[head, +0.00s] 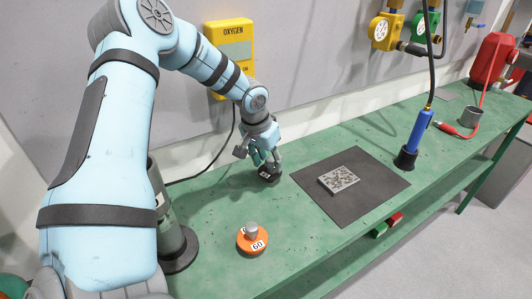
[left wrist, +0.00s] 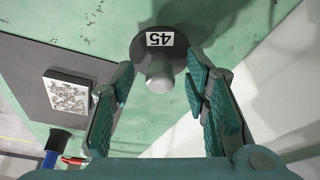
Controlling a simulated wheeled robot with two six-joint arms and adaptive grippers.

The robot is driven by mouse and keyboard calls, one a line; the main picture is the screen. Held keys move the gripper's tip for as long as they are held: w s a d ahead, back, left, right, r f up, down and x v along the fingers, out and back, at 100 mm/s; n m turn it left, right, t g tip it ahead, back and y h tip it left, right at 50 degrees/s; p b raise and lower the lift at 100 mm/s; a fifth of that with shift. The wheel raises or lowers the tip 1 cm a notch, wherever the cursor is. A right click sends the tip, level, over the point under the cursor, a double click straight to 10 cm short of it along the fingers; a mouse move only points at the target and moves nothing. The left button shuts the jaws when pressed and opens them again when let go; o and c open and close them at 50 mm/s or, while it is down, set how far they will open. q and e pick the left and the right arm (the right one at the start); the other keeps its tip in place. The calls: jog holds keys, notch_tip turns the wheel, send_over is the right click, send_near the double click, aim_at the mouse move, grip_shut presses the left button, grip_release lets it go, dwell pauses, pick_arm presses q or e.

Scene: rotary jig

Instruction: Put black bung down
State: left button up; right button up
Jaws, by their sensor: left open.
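The black bung (head: 270,174) is a dark disc with a white label and appears to rest on the green bench, left of the dark mat. In the left wrist view the black bung (left wrist: 178,52) shows the number 45 and a grey knob pointing towards the camera. My left gripper (head: 262,156) is open directly above it. In the left wrist view the fingers of my left gripper (left wrist: 161,76) stand apart on both sides of the knob, with gaps visible. My right gripper is not in view.
An orange bung (head: 252,241) marked 60 stands nearer on the green bench (head: 215,215). A speckled square plate (head: 338,179) lies on the dark mat (head: 350,207). A blue tool (head: 418,130) stands upright beyond the mat. The wall with a yellow oxygen box (head: 232,50) is close behind.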

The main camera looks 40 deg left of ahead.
aim_at(268, 161)
pick_arm(q)
jog(key=p+v, duration=0.1)
jog(key=v, duration=1.1)
jog(key=shift+p, duration=0.3)
jog(key=b+x, duration=0.2)
jog(key=x, duration=0.9)
jog(key=shift+w+f, duration=0.2)
jog(key=shift+w, duration=0.05)
notch_tip(268, 161, up, 6)
jog(key=shift+s+f+p, duration=0.1)
jog(key=shift+f+p, duration=0.1)
jog(key=shift+p, duration=0.4)
jog(key=shift+s+r, duration=0.1)
jog(key=shift+r, duration=0.4)
jog(key=shift+f, duration=0.15)
